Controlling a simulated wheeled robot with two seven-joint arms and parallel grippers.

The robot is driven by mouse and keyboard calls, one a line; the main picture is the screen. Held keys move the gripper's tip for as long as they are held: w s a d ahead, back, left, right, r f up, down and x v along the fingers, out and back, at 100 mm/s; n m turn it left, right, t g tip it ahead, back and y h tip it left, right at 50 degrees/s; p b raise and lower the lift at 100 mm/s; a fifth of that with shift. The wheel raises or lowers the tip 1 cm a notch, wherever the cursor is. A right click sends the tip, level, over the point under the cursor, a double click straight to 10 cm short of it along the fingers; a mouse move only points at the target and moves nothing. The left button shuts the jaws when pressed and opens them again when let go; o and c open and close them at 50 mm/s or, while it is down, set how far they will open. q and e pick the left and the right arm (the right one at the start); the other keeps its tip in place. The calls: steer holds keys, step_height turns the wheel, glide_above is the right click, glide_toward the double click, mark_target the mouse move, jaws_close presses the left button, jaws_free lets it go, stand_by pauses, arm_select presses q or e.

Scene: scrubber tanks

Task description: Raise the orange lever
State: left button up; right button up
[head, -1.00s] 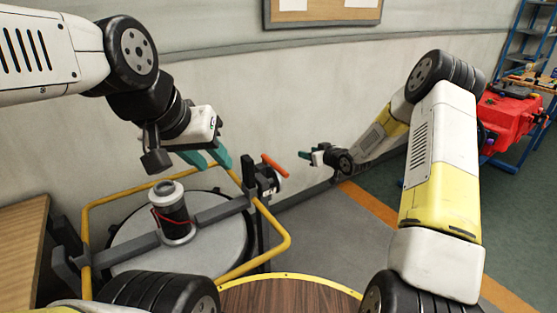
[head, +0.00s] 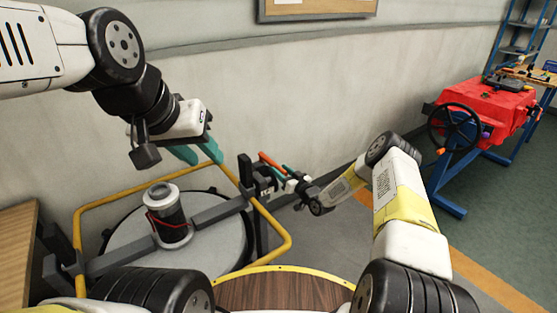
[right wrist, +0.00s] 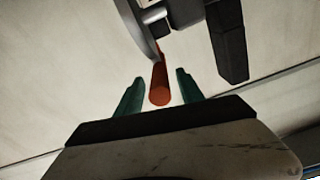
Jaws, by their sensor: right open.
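The orange lever (head: 270,161) sticks out from a dark bracket at the right end of the grey bar over the tank. In the right wrist view the lever (right wrist: 160,82) lies between the two green fingers, with a gap on each side. My right gripper (head: 282,171) is open at the lever; its jaws (right wrist: 159,92) also show open in the right wrist view. Contact with the lever is not visible. My left gripper (head: 198,153) hangs above the tank, left of the lever, its green fingers apart and nothing seen between them.
The round tank (head: 215,240) has a grey lid with a black and silver cylinder (head: 167,213) on it. A yellow rail (head: 125,192) surrounds it. A wall (head: 310,95) stands behind. A red machine with a black wheel (head: 484,107) is at the right. Floor between is clear.

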steer(key=shift+x, duration=1.05)
jaws_close()
stand_by(0.6)
